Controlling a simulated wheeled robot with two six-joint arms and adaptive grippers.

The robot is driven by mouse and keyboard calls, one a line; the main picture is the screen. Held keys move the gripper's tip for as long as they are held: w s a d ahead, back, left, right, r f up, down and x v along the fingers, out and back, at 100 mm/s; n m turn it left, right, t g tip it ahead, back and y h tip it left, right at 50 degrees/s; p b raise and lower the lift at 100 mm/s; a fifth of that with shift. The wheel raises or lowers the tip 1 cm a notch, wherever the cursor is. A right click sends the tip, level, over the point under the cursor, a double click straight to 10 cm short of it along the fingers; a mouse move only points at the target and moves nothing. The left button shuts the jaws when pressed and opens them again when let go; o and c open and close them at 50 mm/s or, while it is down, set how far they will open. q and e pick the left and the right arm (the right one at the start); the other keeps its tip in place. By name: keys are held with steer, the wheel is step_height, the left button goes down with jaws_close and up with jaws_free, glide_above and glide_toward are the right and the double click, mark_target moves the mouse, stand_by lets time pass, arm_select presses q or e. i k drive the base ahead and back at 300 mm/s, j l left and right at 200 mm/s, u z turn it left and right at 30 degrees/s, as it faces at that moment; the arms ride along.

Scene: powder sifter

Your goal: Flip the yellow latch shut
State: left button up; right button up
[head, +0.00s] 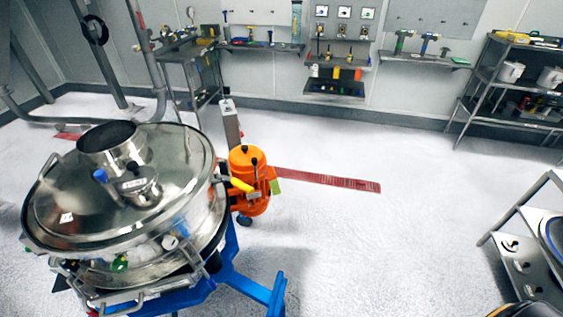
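The yellow latch (240,184) sticks out from the right side of the round steel sifter (195,205), near its upper rim. Its yellow end points outward and slightly down to the right, in front of an orange machine. It looks swung out from the sifter wall, but its hinge is too small to make out. The domed steel lid (75,193) sits on the sifter, with an open round spout on top. Neither of my grippers shows in the head view.
The orange machine (258,201) stands on the floor right behind the latch. A blue frame (231,275) under the sifter reaches out to the right. Floor at centre right is clear. A metal rack (516,272) stands at the right edge; shelves line the back wall.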

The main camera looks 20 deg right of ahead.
mark_target(235, 181)
steer(key=l+u, duration=0.1)
steer(key=l, duration=0.8)
steer(key=l+u, duration=0.1)
steer(key=l, duration=0.75)
steer(key=l+u, duration=0.1)
steer(key=l, duration=0.8)
steer(key=k+l+u, duration=0.1)
steer(key=l, duration=0.75)
